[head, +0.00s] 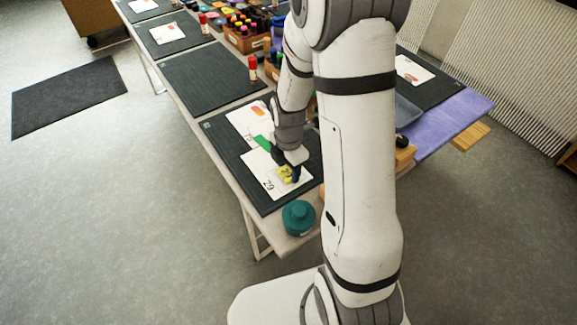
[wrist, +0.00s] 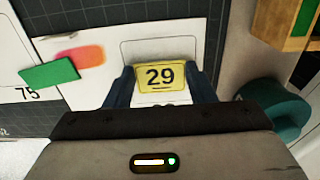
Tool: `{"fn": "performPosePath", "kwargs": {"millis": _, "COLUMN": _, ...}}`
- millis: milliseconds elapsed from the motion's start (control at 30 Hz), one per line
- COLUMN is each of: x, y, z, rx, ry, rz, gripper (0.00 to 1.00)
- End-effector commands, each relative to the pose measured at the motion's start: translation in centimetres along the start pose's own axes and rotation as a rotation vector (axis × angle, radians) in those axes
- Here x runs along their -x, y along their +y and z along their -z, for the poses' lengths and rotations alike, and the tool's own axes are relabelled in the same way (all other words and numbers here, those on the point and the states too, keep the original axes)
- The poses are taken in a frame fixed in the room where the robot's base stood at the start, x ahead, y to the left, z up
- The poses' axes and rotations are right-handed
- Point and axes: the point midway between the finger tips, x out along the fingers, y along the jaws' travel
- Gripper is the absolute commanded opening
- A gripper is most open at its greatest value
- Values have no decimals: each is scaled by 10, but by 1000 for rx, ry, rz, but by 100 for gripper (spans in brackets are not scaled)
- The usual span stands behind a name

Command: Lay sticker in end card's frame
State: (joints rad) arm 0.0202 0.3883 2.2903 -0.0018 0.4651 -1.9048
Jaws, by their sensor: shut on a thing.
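My gripper (wrist: 160,85) is shut on a yellow sticker (wrist: 160,77) with a black "29". The sticker sits between the two dark blue fingertips and also shows in the head view (head: 286,173). It is over the white end card (head: 262,183), which is marked 29 and lies on a dark mat. In the wrist view, a thin outlined frame (wrist: 158,41) on the card shows beyond the sticker's far edge. The sticker and fingers hide the frame's near part. I cannot tell whether the sticker touches the card.
A second card marked 75 (wrist: 12,80) lies beside it, with a green piece (wrist: 50,75) and an orange-red shape (wrist: 80,57) nearby. A teal round container (head: 299,217) stands at the table's near corner. A glue stick (head: 253,68) stands farther along.

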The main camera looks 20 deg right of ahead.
Motion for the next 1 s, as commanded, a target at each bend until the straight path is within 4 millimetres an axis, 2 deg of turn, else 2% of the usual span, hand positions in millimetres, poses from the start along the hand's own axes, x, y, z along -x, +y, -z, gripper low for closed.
{"fn": "performPosePath", "kwargs": {"millis": 167, "x": 0, "y": 0, "z": 0, "rx": -1, "ry": 0, "rz": 0, "gripper": 41}}
{"fn": "performPosePath", "kwargs": {"millis": 200, "x": 0, "y": 0, "z": 0, "rx": -1, "ry": 0, "rz": 0, "gripper": 52}}
{"fn": "performPosePath", "kwargs": {"millis": 500, "x": 0, "y": 0, "z": 0, "rx": -1, "ry": 0, "rz": 0, "gripper": 75}}
{"fn": "performPosePath", "kwargs": {"millis": 767, "x": 3, "y": 0, "z": 0, "rx": -1, "ry": 0, "rz": -1, "gripper": 75}}
{"fn": "performPosePath", "kwargs": {"millis": 867, "x": 14, "y": 1, "z": 0, "rx": -1, "ry": -1, "rz": -4, "gripper": 75}}
{"fn": "performPosePath", "kwargs": {"millis": 1000, "x": 39, "y": 1, "z": 0, "rx": -1, "ry": -2, "rz": -5, "gripper": 75}}
